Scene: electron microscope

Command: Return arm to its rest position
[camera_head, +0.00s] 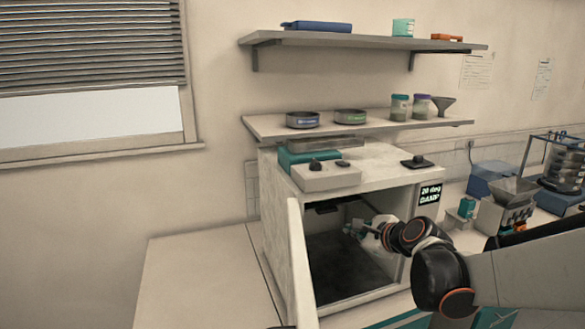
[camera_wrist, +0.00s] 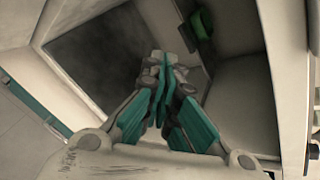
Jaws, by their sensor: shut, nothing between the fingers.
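My arm comes in from the right in the head view. My gripper (camera_head: 353,230) is at the open front of a white box-shaped instrument (camera_head: 378,178), near the upper right of its dark chamber. In the wrist view my gripper (camera_wrist: 160,65) has its teal fingers closed together, with nothing held. The instrument's door (camera_head: 300,265) stands open on the left side. The dark chamber floor (camera_wrist: 105,60) shows beyond the fingers in the wrist view. How deep the fingertips reach inside is hard to tell.
A small display (camera_head: 430,194) is on the instrument's right front. A shelf (camera_head: 270,127) with dishes and jars hangs above it. A hopper device (camera_head: 505,205) and a sieve stack (camera_head: 565,168) stand at right. The counter at left (camera_head: 195,280) is clear.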

